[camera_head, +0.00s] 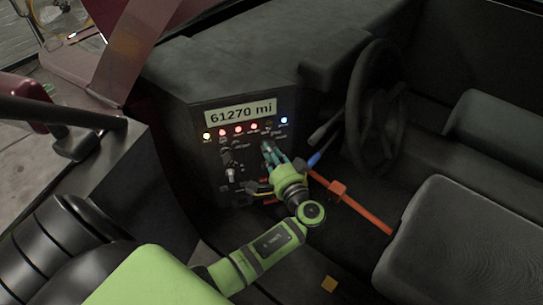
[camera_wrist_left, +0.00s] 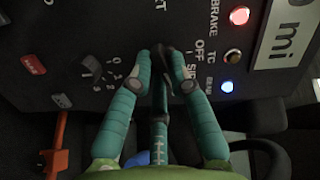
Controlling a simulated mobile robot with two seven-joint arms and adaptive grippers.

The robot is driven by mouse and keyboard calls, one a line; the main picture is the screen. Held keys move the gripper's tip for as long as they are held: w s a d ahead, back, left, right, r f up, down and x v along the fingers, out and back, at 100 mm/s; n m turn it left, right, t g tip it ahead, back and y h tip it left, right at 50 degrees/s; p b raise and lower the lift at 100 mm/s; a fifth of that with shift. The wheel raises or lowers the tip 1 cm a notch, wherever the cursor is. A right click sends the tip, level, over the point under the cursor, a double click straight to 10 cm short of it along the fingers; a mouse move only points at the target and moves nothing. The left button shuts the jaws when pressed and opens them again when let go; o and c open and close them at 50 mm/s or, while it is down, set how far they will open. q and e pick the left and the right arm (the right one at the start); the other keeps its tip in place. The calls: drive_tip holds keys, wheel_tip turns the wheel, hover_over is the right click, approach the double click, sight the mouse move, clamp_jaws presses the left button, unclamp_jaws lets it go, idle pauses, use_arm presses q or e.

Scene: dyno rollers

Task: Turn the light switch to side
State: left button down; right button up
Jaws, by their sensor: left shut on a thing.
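The light switch is a dark rotary knob (camera_wrist_left: 162,62) on the black dashboard panel (camera_wrist_left: 120,22), with the printed words OFF and SIDE beside it in the left wrist view. My left gripper (camera_wrist_left: 161,68) has its green fingers on either side of the knob and is shut on it. In the head view, my left gripper (camera_head: 268,154) reaches the right part of the panel and hides most of the switch. The knob's exact pointing direction is hard to tell. My right gripper is in neither view.
Another knob (camera_wrist_left: 93,67) with a number scale sits beside the switch. Indicator lights (camera_head: 238,129) run below the mileage display (camera_head: 240,112). The steering wheel (camera_head: 375,95), an orange lever (camera_head: 362,212) and a seat (camera_head: 455,240) are to the right.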

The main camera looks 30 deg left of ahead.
use_arm(q)
drive_tip(key=shift+n+h+b, duration=0.4)
drive_tip(key=shift+n+b, duration=2.4)
drive_tip(key=shift+b, duration=0.6)
drive_tip(key=shift+r, duration=0.1)
drive_tip(key=c, duration=1.1)
unclamp_jaws()
drive_tip(key=shift+c, duration=0.2)
drive_tip(key=v, duration=0.7)
drive_tip(key=shift+s+d, duration=0.2)
